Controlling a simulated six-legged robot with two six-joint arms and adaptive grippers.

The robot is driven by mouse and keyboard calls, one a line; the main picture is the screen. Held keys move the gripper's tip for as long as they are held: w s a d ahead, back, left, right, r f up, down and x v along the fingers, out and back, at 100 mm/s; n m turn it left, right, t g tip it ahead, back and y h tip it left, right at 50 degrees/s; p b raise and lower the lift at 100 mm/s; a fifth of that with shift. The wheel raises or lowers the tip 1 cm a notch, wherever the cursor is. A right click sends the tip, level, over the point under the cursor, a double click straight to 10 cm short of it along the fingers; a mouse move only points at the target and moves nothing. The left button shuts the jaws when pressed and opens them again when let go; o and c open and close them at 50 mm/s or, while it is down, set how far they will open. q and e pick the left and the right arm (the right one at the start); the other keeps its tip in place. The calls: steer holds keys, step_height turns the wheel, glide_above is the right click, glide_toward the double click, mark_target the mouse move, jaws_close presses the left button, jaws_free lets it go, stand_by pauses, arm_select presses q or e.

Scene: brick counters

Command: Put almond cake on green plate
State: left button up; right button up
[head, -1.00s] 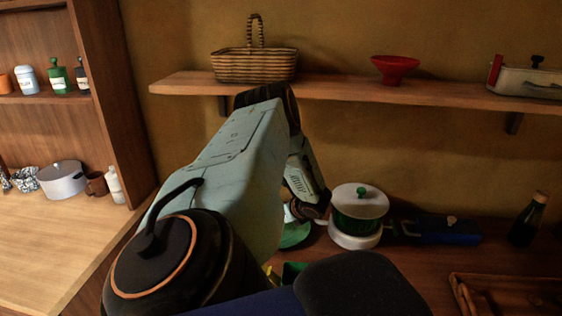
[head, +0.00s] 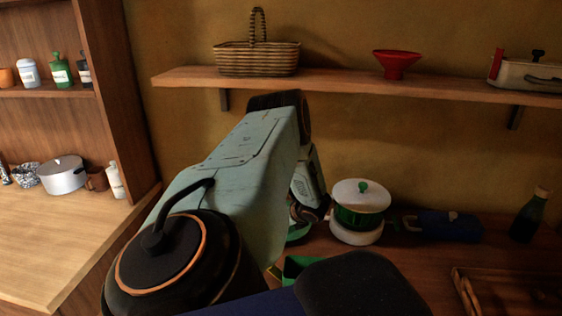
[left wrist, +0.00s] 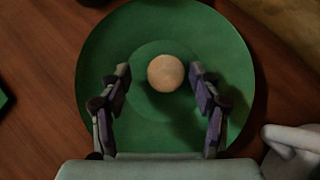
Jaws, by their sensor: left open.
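A small round tan cake (left wrist: 166,73), which looks like the almond cake, appears in the left wrist view over the middle of the green plate (left wrist: 110,50). It seems to lie on the plate. My left gripper (left wrist: 164,74) is open above the plate, one finger on each side of the cake, with a visible gap on both sides. In the head view my left arm hides the cake and most of the plate; only a green sliver of the plate (head: 298,233) shows. My right gripper is in neither view.
A white and green lidded pot (head: 360,205) stands just right of the plate. A dark blue object (head: 450,225), a dark bottle (head: 530,215) and a wooden tray (head: 500,290) are farther right.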

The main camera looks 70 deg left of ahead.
arm_select(q)
steer(key=shift+w, duration=0.2)
steer(key=shift+w+r, duration=0.1)
steer(key=p+v, duration=0.4)
steer(key=v, duration=0.7)
steer(key=shift+d+r+p, duration=0.2)
steer(key=shift+d+p, duration=0.05)
steer(key=shift+p, duration=0.15)
steer(key=shift+f, duration=0.1)
